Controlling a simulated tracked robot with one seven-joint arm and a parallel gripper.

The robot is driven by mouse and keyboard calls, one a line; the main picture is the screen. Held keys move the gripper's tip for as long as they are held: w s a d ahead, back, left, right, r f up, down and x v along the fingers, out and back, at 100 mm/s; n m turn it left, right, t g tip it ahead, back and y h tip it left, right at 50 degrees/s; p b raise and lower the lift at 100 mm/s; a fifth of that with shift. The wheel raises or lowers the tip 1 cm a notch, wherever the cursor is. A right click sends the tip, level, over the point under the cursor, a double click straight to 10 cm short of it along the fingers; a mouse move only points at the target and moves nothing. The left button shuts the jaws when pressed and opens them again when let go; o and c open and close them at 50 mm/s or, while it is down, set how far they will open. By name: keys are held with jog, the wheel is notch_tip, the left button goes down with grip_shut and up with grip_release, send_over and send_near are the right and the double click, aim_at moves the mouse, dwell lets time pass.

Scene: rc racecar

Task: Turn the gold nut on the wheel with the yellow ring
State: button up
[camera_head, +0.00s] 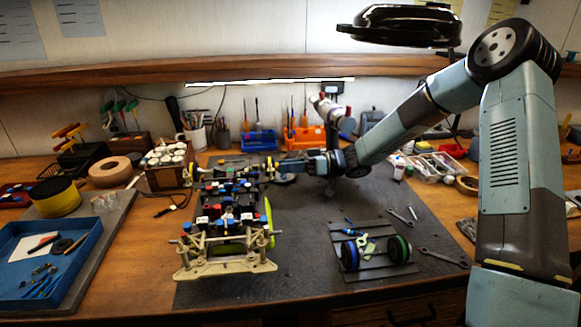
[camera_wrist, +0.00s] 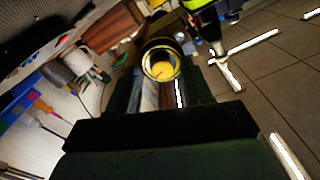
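In the wrist view a round dark part with a yellow ring and a gold-yellow centre (camera_wrist: 162,66) faces the camera just beyond my fingers; I take it for the wheel and nut. In the head view the race car (camera_head: 228,222) stands on the mat, and a small dark wheel with yellow (camera_head: 269,168) shows at its back right. My gripper (camera_head: 292,167) points left at this wheel, level with it and very close. Its fingers flank the round part in the wrist view (camera_wrist: 162,92). Whether they touch the nut is hidden.
A ridged plate (camera_head: 372,268) with a blue-ringed and a green-ringed wheel lies front right. Wrenches (camera_head: 443,258) lie beside it. Blue and orange bins (camera_head: 303,137) stand behind my gripper. A blue tray (camera_head: 40,262) sits at left. The mat between car and plate is clear.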

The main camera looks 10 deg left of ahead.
jog(key=v, duration=1.3)
jog(key=shift+w+d, duration=0.1)
jog(key=shift+d, duration=0.3)
